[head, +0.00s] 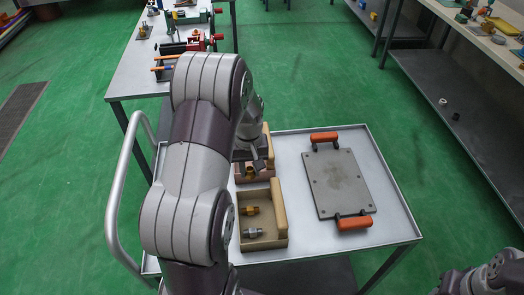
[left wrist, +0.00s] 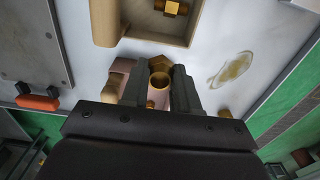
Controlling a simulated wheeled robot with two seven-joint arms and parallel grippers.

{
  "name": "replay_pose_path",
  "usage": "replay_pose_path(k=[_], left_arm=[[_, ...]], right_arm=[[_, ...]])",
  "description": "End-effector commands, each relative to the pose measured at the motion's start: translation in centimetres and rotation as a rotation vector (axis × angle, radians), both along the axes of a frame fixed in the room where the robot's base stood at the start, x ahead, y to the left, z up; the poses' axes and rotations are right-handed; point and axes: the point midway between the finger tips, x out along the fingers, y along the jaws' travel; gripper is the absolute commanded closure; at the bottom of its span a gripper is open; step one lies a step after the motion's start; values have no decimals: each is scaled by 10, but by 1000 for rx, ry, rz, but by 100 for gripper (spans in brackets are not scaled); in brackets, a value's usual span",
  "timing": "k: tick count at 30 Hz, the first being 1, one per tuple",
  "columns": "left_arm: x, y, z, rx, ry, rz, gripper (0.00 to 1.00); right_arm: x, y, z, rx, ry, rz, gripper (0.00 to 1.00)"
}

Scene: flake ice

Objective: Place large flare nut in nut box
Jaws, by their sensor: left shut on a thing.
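My left gripper (left wrist: 158,84) is shut on a brass flare nut (left wrist: 160,79), a hollow ring between its fingertips in the left wrist view. A pinkish box (left wrist: 126,66) lies beneath and is mostly hidden by the fingers. In the head view my left arm covers much of the gripper, which is over the far box (head: 267,143). A brass piece (head: 250,171) shows there; I cannot tell whether it is the held nut. The near tan box (head: 279,208) holds a brass fitting (head: 251,210) and a silver fitting (head: 253,232). Box labels are not visible.
A grey plate (head: 338,183) with two orange handles lies right of the boxes on the cart (head: 300,243). Bare cart top surrounds it. A side bench (head: 150,55) with tools stands behind. Part of my right arm shows at the lower right.

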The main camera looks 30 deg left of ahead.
Motion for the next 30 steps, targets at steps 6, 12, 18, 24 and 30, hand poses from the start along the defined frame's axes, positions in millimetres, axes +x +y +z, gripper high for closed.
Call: replay_pose_path(k=[6, 12, 18, 24, 30], left_arm=[[33, 28, -26, -1, 2, 2, 100], [68, 56, -53, -1, 1, 1, 100], [85, 71, -68, -1, 1, 0, 100], [86, 72, -99, -1, 3, 0, 100], [87, 72, -109, 0, 0, 0, 100]], right_arm=[[0, 0, 8, 0, 0, 0, 57], [0, 0, 15, 0, 0, 0, 57], [0, 0, 17, 0, 0, 0, 57], [0, 0, 26, 0, 0, 0, 57], [0, 0, 25, 0, 0, 0, 57]])
